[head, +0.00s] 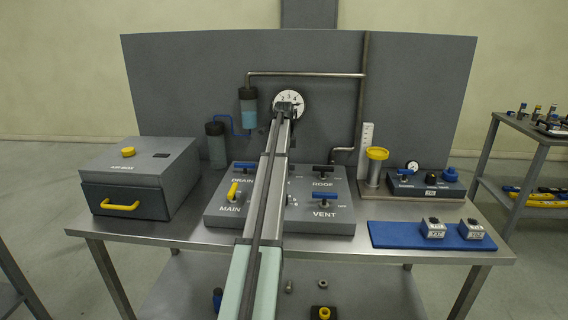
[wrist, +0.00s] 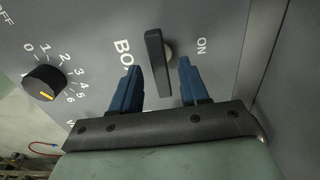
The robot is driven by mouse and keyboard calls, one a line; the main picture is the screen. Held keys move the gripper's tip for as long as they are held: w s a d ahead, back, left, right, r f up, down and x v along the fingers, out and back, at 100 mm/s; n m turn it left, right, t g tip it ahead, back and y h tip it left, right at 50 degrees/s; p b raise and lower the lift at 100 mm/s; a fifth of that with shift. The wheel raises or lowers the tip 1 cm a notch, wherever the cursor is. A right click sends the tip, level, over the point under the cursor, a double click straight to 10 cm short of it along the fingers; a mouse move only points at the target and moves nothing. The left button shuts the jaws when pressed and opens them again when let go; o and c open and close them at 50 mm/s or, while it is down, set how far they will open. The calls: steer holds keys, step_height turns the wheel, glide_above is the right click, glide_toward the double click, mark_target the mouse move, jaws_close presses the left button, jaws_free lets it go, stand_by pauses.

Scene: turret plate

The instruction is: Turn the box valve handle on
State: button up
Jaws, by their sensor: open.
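In the wrist view, the box valve handle (wrist: 156,62) is a dark flat bar on a round stem, on a grey plate. The letters "BO" show to its left, the rest of that word hidden, and "ON" stands to its right. The bar lies roughly along the picture's vertical. My gripper (wrist: 160,68) is open, with one blue finger on each side of the bar's lower part and a visible gap on both sides. In the head view, my arm covers the middle of the turret plate (head: 336,219), and neither this handle nor my fingers can be made out.
A black numbered knob (wrist: 43,83) sits left of the fingers. On the plate are a yellow handle (head: 233,191), a blue VENT handle (head: 325,197) and a dark ROOF handle (head: 323,169). A grey box (head: 140,175) stands left, a blue mat (head: 395,235) right.

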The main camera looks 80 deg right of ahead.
steer(key=shift+f, duration=0.4)
jaws_close()
